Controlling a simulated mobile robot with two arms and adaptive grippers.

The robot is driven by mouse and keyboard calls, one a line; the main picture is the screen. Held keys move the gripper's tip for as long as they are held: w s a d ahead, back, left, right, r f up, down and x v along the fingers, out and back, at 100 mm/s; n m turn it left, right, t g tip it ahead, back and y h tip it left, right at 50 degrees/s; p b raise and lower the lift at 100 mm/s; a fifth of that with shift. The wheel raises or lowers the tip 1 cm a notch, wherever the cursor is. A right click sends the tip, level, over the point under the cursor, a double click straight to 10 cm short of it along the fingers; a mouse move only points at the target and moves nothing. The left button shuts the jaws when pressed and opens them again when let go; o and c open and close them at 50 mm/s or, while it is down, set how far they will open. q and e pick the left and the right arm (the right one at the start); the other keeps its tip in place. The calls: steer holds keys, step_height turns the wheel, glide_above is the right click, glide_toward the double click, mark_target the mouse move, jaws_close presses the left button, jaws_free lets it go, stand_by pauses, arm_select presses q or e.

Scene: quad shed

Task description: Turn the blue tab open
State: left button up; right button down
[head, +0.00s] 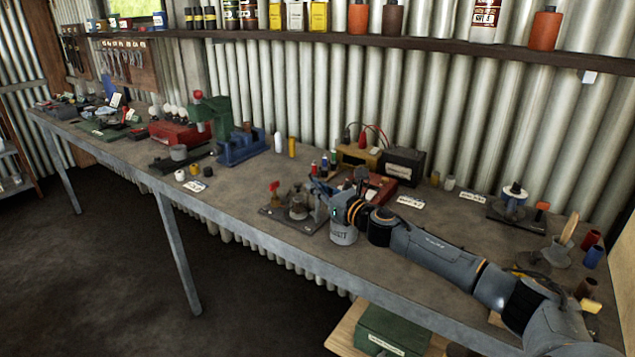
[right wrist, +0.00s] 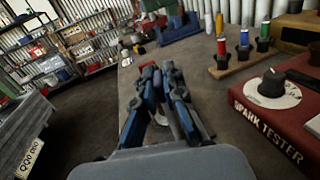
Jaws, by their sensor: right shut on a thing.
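A small dark fixture plate (head: 272,213) lies near the front edge of the bench, with a red tab (head: 273,187) standing on its left side and a round grey body (head: 298,207) in the middle. My right gripper (head: 315,186) reaches in from the right over the plate's right side. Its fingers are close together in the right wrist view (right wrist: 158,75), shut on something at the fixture. The blue tab is hidden by the fingers and hard to tell from their own blue links. My left gripper is not in view.
A red spark tester (right wrist: 280,115) stands close to my right gripper, with small coloured spools on a wooden block (right wrist: 232,68) beyond it. A blue vise (head: 243,148) and red machine (head: 178,134) stand farther left.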

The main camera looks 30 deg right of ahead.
steer(key=m+h+p, duration=0.1)
steer(key=h, duration=0.1)
steer(key=m+h+p, duration=0.3)
steer(key=h+p, duration=0.1)
steer(key=h, duration=0.1)
steer(key=shift+a+r+m+g, duration=0.2)
steer(key=shift+r+m+g, duration=0.1)
steer(key=shift+g, duration=0.1)
steer(key=m+g+h+p, duration=0.1)
steer(key=h, duration=0.1)
steer(key=shift+f+m+h, duration=0.15)
steer(key=shift+m+h, duration=0.15)
steer(key=shift+m, duration=0.1)
steer(key=m+g+h, duration=0.1)
steer(key=m+g+h+p, duration=0.1)
steer(key=h, duration=0.1)
steer(key=shift+f+m+h, duration=0.15)
steer(key=shift+m+h, duration=0.15)
steer(key=shift+d+m+g+h+b, duration=0.15)
steer(key=shift+m+g+h+b, duration=0.3)
steer(key=shift+m+g+h, duration=1.55)
steer(key=shift+g, duration=0.3)
steer(key=c, duration=1.4)
jaws_free()
steer(key=shift+d, duration=0.1)
steer(key=v, duration=1.2)
